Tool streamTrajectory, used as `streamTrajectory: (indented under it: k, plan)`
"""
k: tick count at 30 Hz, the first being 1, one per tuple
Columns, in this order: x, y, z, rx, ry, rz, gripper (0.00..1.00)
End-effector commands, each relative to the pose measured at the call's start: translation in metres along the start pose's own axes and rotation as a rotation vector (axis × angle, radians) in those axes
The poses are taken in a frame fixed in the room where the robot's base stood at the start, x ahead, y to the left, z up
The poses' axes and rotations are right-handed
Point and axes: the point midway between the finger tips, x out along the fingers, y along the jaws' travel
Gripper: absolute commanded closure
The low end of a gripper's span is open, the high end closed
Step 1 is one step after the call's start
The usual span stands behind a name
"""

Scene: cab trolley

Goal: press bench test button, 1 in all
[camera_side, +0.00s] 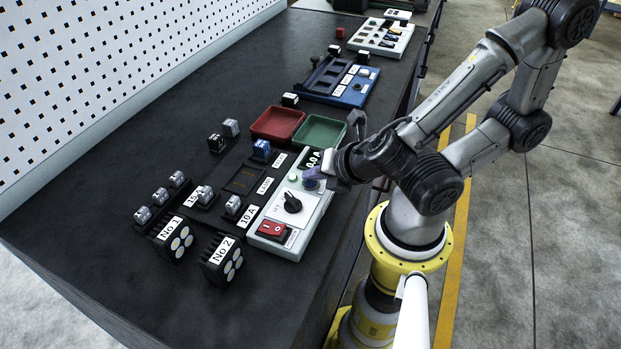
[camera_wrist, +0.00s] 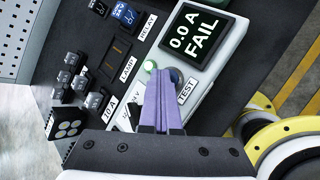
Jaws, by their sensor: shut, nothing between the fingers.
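The grey bench tester (camera_side: 304,222) stands near the bench's right edge. Its display (camera_wrist: 198,36) reads "0.0 A FAIL" in the wrist view. In the side view, my gripper (camera_side: 313,178) is over the upper part of the tester and hides the button area.
The tester also has a black knob (camera_side: 292,202) and a red rocker switch (camera_side: 272,230). Red (camera_side: 277,123) and green (camera_side: 319,131) trays lie behind.

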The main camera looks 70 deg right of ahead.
Motion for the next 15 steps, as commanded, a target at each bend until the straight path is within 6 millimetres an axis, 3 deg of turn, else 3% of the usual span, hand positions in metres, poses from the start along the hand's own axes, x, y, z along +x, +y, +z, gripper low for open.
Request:
streamTrajectory:
  k: [15]
  plan:
    - [-0.012,0.008,0.008,-0.001,0.000,-0.001,1.00]
